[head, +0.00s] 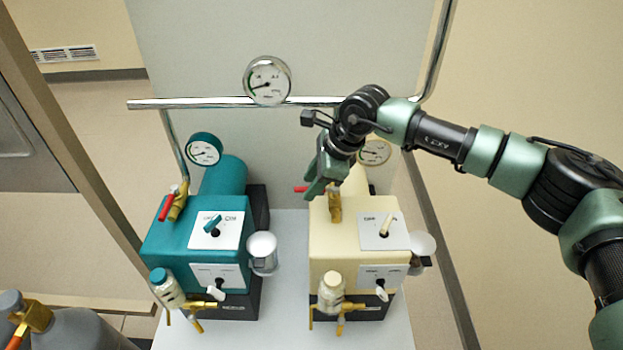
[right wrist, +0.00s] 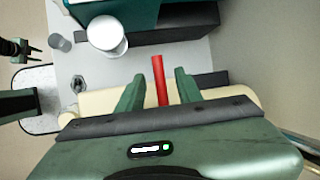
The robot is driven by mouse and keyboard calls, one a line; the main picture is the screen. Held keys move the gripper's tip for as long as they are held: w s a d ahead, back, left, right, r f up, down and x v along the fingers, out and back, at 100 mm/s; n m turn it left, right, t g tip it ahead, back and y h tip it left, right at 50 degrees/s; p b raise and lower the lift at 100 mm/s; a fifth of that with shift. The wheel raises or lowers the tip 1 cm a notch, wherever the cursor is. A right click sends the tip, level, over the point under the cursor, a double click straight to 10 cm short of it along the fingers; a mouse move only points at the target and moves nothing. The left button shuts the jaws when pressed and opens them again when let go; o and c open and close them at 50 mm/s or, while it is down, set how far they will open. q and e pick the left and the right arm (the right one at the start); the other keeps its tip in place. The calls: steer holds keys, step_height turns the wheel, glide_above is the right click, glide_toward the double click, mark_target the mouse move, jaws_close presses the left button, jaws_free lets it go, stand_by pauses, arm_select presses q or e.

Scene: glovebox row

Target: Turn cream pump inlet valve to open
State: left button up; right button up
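The cream pump (head: 330,238) stands on the right of the bench. Its inlet valve (head: 335,207) is a brass body on top at the back. The valve's red handle (head: 300,189) sticks out to the left, crosswise to the body. My right gripper (head: 322,180) is low over this valve and hides part of it. In the right wrist view the red handle (right wrist: 160,79) lies between the two green fingers, with gaps visible on both sides. That gripper is open. A small dark two-pronged shape at the left edge there seems to be my left gripper (right wrist: 31,49); its opening is unclear.
A teal pump (head: 178,238) with its own red-handled valve (head: 166,207) stands to the left. A metal pipe (head: 205,103) with a gauge (head: 267,80) runs behind. Cups and sample bottles flank the pumps. Grey cylinders (head: 70,330) stand at the lower left.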

steer(key=shift+d, duration=0.15)
jaws_close()
arm_select(q)
steer(key=shift+w+d, duration=0.25)
steer(key=shift+d, duration=0.1)
steer(key=shift+s+a, duration=0.1)
steer(key=shift+a, duration=0.2)
stand_by(0.7)
